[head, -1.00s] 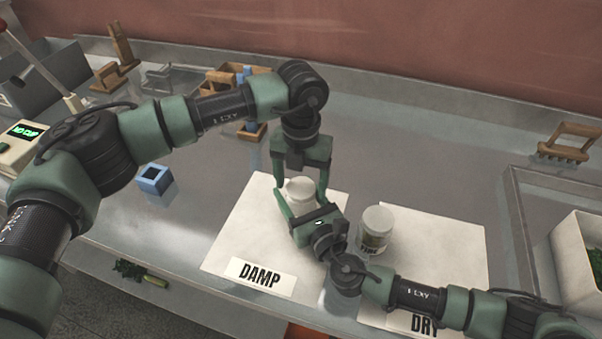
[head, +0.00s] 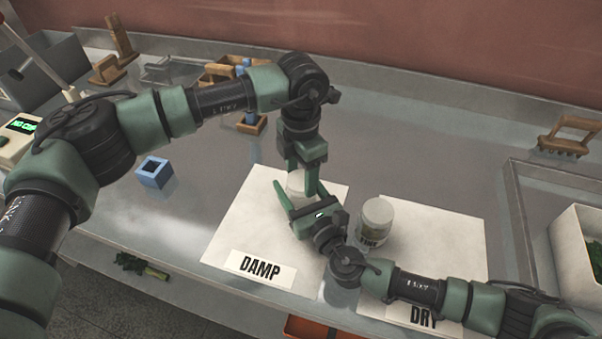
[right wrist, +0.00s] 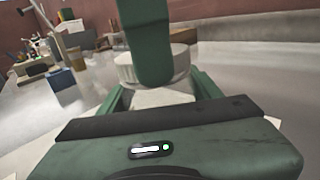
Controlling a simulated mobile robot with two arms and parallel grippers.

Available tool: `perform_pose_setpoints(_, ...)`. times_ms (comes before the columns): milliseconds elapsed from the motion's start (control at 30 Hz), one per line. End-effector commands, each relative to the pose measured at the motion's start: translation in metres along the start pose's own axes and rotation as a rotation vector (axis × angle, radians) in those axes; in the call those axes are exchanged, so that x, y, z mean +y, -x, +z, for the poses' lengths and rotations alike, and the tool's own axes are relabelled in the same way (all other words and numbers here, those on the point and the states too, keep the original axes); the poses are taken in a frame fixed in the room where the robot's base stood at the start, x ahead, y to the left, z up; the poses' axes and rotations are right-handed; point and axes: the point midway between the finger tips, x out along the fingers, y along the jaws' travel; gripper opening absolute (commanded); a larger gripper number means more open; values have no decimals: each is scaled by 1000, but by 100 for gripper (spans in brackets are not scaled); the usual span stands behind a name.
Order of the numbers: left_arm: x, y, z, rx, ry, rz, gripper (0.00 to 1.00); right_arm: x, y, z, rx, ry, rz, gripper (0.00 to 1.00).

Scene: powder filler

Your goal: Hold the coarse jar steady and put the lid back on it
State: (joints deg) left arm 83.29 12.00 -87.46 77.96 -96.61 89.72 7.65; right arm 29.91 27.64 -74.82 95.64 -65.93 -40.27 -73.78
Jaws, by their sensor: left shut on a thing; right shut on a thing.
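The coarse jar, a pale white jar (right wrist: 160,98), stands on the white DAMP mat (head: 240,215). My right gripper (head: 297,203) is shut on it from the side, and its fingers hide much of the jar. My left gripper (head: 303,186) points down from above and is shut on the white lid (head: 296,182). In the right wrist view the lid (right wrist: 126,70) is right over the jar's top, partly behind a green left finger. I cannot tell whether lid and jar touch or whether the lid is seated. The jar's label is hidden.
A second lidded jar (head: 375,222), labelled FINE, stands close to the right on the DRY mat (head: 440,240). A raised-rim tray (head: 520,215) is at right. The bench behind the mats is mostly clear.

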Motion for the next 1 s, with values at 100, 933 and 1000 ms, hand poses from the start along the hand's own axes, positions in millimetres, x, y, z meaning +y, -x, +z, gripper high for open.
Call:
perform_pose_setpoints(100, 1, 0, 0, 1, -278, 2, 8, 0, 0, 0, 0, 0, 0, 0)
perform_pose_setpoints(933, 1, 7, 0, -1, -570, 2, 78, 0, 0, 0, 0, 0, 0, 0)
perform_pose_setpoints(1000, 1, 15, 1, -1, -570, 4, 78, 0, 0, 0, 0, 0, 0, 0)
